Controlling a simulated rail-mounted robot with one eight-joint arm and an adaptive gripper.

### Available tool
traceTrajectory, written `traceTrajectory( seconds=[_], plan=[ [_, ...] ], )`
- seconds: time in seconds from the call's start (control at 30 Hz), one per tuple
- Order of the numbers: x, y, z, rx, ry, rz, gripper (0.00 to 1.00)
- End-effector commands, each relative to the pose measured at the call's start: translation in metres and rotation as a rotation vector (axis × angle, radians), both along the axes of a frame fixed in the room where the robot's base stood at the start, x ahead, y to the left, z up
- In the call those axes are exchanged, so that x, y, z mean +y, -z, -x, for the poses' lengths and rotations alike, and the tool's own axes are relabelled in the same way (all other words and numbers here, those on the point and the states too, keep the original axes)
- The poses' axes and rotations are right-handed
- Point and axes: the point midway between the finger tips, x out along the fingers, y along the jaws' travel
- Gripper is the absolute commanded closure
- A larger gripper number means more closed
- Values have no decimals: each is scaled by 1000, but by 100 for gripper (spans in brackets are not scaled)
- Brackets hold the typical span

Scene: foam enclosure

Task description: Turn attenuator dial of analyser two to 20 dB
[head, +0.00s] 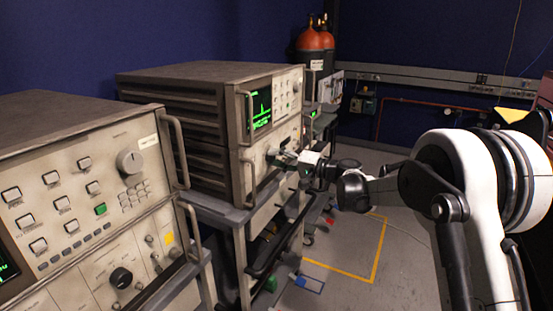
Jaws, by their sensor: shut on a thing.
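An analyser (215,95) with a lit green screen (259,111) stands on a cart in the middle of the head view. I cannot read a label naming it analyser two. My gripper (280,157) is at the lower front panel of this analyser, and its fingers are shut on a small part there. The fingers cover that part, so I cannot clearly make out the dial, its scale or its pointer.
A nearer analyser (75,190) with knobs and a green button fills the left. Cart handles stick out below both analysers. Orange-topped gas cylinders (314,42) stand at the back.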

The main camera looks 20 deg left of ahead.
Motion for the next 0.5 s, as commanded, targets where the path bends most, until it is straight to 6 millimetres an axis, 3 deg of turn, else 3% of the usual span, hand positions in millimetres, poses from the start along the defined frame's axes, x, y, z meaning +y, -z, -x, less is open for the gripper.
traceTrajectory(
  seconds=[0.5],
  plan=[
    [0,0,0,160,0,-23,100]
  ],
)
